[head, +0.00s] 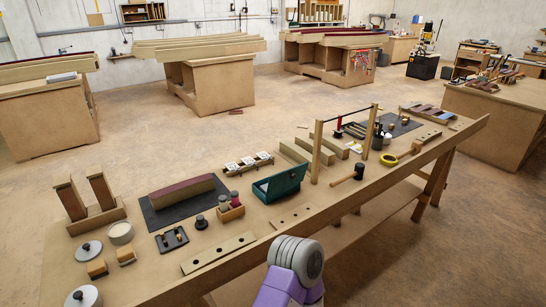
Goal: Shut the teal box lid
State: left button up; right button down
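The teal box (280,184) sits on the long wooden workbench, a little left of the rail frame. Its lid appears to stand open and tilted, with a darker teal inner face showing; the exact lid angle is too small to tell. Neither of my grippers is in view. Only a purple and grey link of my own arm shows at the bottom edge, in front of the bench and well apart from the box.
The workbench (150,283) runs diagonally. A small wooden holder with jars (231,212) stands left of the box, and a wooden post (317,152) close on its right. A plank with holes (218,253) and a mallet (347,178) lie nearer the front edge.

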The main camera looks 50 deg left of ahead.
aim_at(279, 182)
jog(key=u, duration=1.05)
jog(key=i, duration=0.95)
jog(key=u, duration=1)
